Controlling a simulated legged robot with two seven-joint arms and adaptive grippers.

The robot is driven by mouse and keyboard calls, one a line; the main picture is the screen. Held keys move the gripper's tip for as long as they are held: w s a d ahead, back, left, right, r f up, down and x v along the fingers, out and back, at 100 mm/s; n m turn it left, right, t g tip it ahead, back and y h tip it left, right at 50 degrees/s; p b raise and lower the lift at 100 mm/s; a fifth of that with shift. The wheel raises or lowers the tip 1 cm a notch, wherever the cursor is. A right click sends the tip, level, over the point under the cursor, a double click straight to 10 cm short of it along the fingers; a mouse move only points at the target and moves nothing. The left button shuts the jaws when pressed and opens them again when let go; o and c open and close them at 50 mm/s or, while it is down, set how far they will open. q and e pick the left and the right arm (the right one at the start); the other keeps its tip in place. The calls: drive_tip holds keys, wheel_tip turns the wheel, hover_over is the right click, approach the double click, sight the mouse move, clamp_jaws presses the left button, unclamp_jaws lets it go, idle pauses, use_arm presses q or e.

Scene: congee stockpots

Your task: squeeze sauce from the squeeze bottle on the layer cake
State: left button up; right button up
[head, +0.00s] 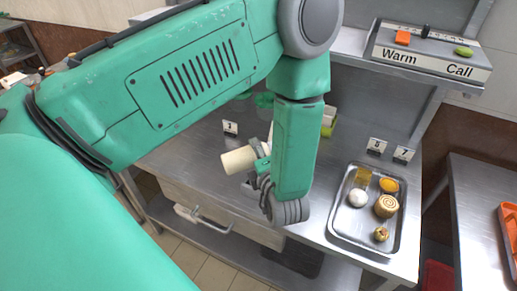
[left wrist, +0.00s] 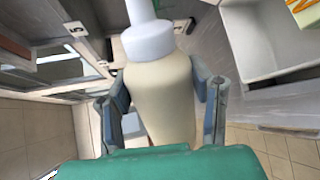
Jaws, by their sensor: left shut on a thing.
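My left gripper (head: 262,166) is shut on the cream squeeze bottle (head: 238,160), which lies tilted nearly sideways above the steel table. In the left wrist view the two fingers (left wrist: 163,105) clasp the sides of the bottle (left wrist: 160,88), and its pale cap and nozzle (left wrist: 148,38) point away from the palm. The metal tray (head: 343,232) at the right holds several foods. A yellow block (head: 361,179) at its back looks like the layer cake, though I cannot be certain. The gripper and bottle are left of the tray, apart from it. My right gripper is not in view.
Also on the tray are an orange round (head: 389,185), a white bun (head: 357,198), a spiral-topped round (head: 386,206) and a small piece (head: 381,234). Number cards (head: 376,146) stand behind it. A shelf sign (head: 430,56) is above. Another table (head: 480,200) stands right, across a gap.

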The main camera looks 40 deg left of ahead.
use_arm(q)
drive_tip(key=w+n, duration=0.1)
drive_tip(key=w+d+r+n+t, duration=0.1)
drive_tip(key=n, duration=0.1)
drive_tip(key=w+n+b, duration=0.1)
drive_tip(key=shift+d+r+t, duration=0.3)
drive_tip(key=shift+d+t, duration=0.1)
drive_tip(key=r+n, duration=0.1)
drive_tip(key=r, duration=0.1)
drive_tip(key=w+r+n, duration=0.1)
drive_tip(key=r+n, duration=0.1)
drive_tip(key=r+n+t, duration=0.1)
drive_tip(key=r, duration=0.1)
drive_tip(key=shift+w+d, duration=0.25)
drive_tip(key=shift+d, duration=0.15)
wheel_tip(320, 180, up, 8)
drive_tip(key=w+n+t+b, duration=0.1)
drive_tip(key=n+b, duration=0.3)
drive_tip(key=n, duration=0.1)
drive_tip(key=shift+w+d+f+n+t, duration=0.2)
drive_tip(key=shift+w+d+n+t, duration=0.1)
drive_tip(key=shift+d+n, duration=0.15)
